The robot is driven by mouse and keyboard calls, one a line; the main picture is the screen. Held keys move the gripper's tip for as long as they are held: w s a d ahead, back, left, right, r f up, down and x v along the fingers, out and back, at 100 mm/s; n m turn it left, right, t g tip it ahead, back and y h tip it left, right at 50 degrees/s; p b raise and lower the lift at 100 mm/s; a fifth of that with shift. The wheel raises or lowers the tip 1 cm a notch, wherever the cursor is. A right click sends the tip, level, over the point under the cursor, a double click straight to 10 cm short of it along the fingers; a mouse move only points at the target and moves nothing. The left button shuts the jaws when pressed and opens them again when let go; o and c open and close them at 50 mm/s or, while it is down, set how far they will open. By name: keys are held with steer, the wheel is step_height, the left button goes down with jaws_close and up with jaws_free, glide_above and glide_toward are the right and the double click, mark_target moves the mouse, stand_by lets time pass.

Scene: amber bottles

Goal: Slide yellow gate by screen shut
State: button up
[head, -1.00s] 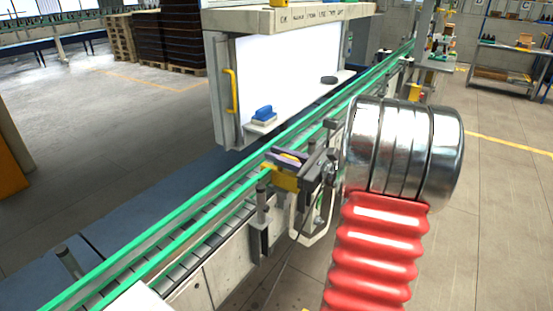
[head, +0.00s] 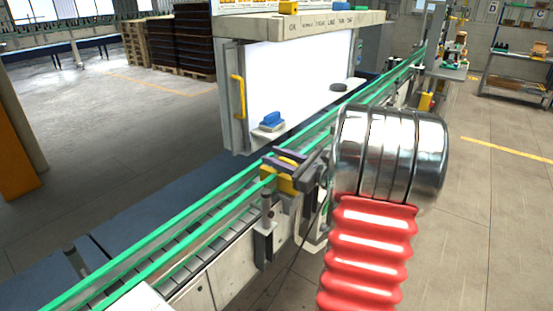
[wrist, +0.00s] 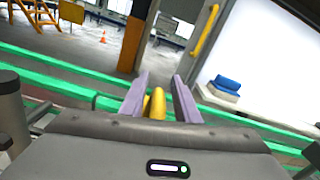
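The yellow gate (head: 279,184) is at the near green rail of the conveyor, below and left of the lit white screen (head: 300,85). My gripper (head: 284,158) is over it, with its purple-grey fingers reaching across the rail. In the wrist view my gripper (wrist: 160,98) is open, and a rounded yellow part of the gate (wrist: 155,103) stands between the fingers. A gap shows towards the right finger; contact on the left is unclear. The gate's lower part is hidden in the wrist view.
Green rails (head: 180,222) run diagonally along the conveyor. A yellow handle (head: 239,97) is on the screen's left edge. A blue-topped block (head: 271,120) and a dark puck (head: 340,87) sit on the screen's ledge. Open floor lies to the right.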

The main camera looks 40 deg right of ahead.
steer(key=shift+o, duration=0.2)
steer(key=shift+s, duration=0.15)
steer(key=s+d, duration=0.2)
steer(key=s, duration=1.1)
steer(key=shift+s, duration=0.2)
steer(key=shift+d+f, duration=0.1)
steer(key=shift+d, duration=0.05)
